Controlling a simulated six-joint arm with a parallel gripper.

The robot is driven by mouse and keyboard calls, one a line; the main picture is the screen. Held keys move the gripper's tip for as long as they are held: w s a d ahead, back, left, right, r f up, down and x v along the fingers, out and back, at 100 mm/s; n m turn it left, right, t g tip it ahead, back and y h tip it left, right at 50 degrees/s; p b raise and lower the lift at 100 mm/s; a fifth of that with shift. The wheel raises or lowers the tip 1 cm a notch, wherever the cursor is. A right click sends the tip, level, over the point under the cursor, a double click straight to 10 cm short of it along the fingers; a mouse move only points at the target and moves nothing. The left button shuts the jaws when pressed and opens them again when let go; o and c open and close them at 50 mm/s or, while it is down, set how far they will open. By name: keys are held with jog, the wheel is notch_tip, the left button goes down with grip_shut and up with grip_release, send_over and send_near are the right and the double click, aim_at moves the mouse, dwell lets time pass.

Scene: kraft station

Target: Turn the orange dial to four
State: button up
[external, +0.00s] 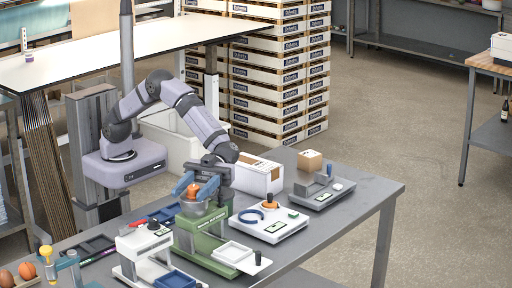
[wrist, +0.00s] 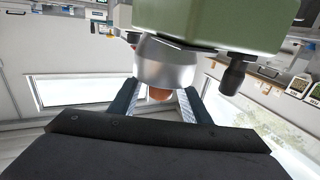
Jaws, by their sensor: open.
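An orange knob (external: 269,201) stands up on a white scale (external: 290,229), beside a dark blue ring (external: 251,216); I take it as the orange dial. Its marks are too small to read. My gripper (external: 193,184) is left of it, over the bowl (external: 203,206) of a green scale (external: 203,238). Its fingers are open on either side of a round orange thing (external: 193,191) at the bowl. In the wrist view, this orange-brown thing (wrist: 160,93) shows between the fingers (wrist: 157,100), partly hidden by the metal bowl (wrist: 167,62). I cannot tell whether the fingers touch it.
A white machine (external: 145,243) with a black knob stands left of the green scale. A grey scale (external: 322,191) and cardboard box (external: 310,160) are farther right. A white carton (external: 259,174) stands behind the white scale. The right end of the grey table (external: 372,187) is clear.

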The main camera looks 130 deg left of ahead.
jog(key=shift+p+x, duration=0.4)
jog(key=shift+x, duration=0.85)
jog(key=shift+c, duration=0.3)
jog(key=c, duration=1)
jog(key=b, duration=0.3)
jog(key=shift+f, duration=0.25)
